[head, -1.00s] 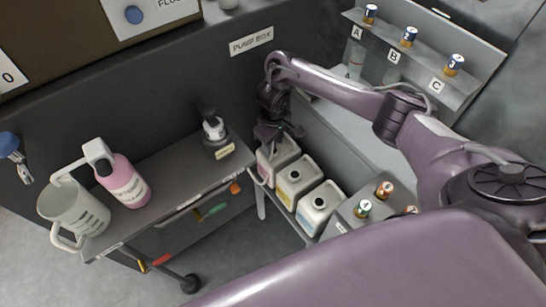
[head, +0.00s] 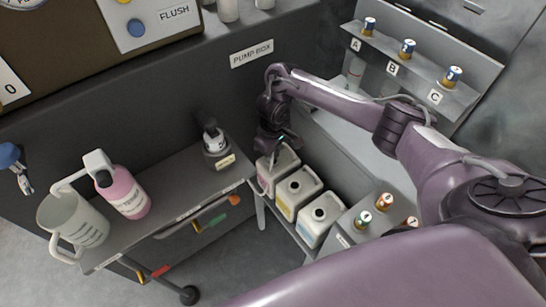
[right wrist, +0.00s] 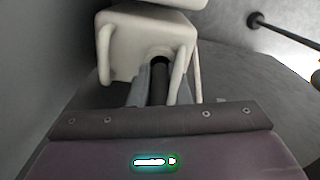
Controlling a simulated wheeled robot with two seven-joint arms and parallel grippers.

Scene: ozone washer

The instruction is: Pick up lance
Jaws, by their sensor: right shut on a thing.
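The lance (right wrist: 159,84) is a dark upright rod in the right wrist view, running between my fingers at the mouth of a white jug (right wrist: 130,38). My right gripper (right wrist: 161,88) is shut on it. How far the lance goes into the jug is hidden. In the head view my right gripper (head: 277,153) is over the rearmost of the white jugs (head: 278,177) beside the cart and hides most of its top. I cannot make out the lance there. My left gripper is not in view.
Two more white jugs, a middle one (head: 297,194) and a front one (head: 320,220), stand close in the same row. The dark wall is close behind.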

